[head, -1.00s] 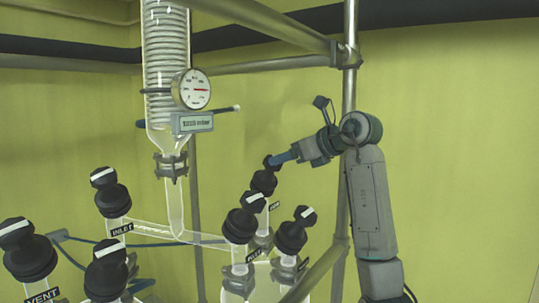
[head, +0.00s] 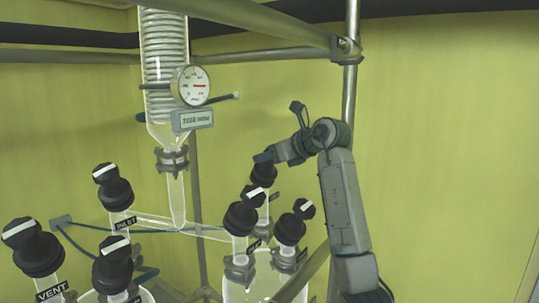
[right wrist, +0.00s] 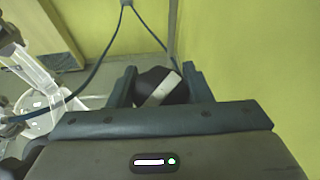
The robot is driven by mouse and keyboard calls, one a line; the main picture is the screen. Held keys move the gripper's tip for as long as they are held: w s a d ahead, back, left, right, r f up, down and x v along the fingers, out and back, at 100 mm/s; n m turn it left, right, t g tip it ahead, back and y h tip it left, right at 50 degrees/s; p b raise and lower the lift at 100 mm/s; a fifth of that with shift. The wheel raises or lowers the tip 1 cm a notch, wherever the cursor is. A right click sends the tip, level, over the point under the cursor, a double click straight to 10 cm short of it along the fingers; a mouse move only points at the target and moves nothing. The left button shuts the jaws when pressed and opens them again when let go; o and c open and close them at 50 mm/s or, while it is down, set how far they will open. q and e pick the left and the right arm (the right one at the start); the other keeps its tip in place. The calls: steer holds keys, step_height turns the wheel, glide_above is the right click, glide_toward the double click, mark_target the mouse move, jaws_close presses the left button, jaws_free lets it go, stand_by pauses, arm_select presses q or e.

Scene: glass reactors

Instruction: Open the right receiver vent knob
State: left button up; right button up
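The black knob (head: 263,173) with a white stripe stands at the back of the right-hand cluster of knobs; I take it as the right receiver vent knob, though its label is too small to read. My right gripper (head: 263,158) is at its top. In the right wrist view, the knob (right wrist: 158,88) fills the gap between the two fingers of the right gripper (right wrist: 160,88), one on each side. The fingers look closed on it, and its white stripe runs diagonally between them. My left gripper is not in view.
Other black knobs stand close by: one in front (head: 240,217), one at right (head: 291,228), and several at left, including the VENT knob (head: 35,246). A coiled glass condenser (head: 165,60) with a gauge (head: 190,86) hangs behind. A metal post (head: 351,90) rises behind my right arm.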

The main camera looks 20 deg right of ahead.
steer(key=shift+n+g+y, duration=0.6)
steer(key=shift+n, duration=0.5)
steer(key=shift+s+a+n+g+y, duration=0.15)
steer(key=shift+n+g+y, duration=0.6)
steer(key=shift+n, duration=0.95)
steer(key=o, duration=1)
steer(key=b+v, duration=0.4)
steer(key=v, duration=0.3)
steer(key=shift+s+r, duration=0.15)
steer(key=shift+r, duration=0.05)
